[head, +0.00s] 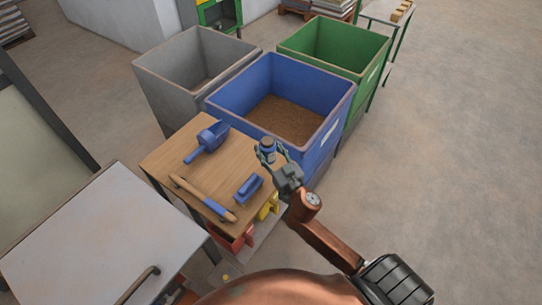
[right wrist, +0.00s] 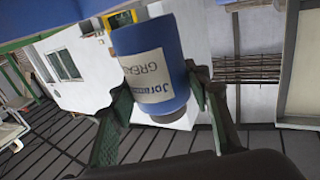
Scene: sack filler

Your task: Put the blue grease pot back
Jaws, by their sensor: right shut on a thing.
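The blue grease pot (head: 267,144) has a pale label and is held in my right gripper (head: 269,153). It appears near the wooden table's right rear corner, in front of the blue bin. In the right wrist view the pot (right wrist: 153,68) sits between the two green fingers, one on each side, with its label lettering upside down in the picture. A dark grey end shows at the pot's lower end. The gap between pot and table cannot be told. My left gripper is not in view.
The wooden table (head: 166,158) holds a blue scoop (head: 208,138), a wooden-handled tool (head: 204,198) and a blue brush (head: 249,187). Behind it stand a grey bin (head: 168,92), a blue bin (head: 318,148) with brown grain and a green bin (head: 355,62). A pale-topped cabinet (head: 85,235) stands front left.

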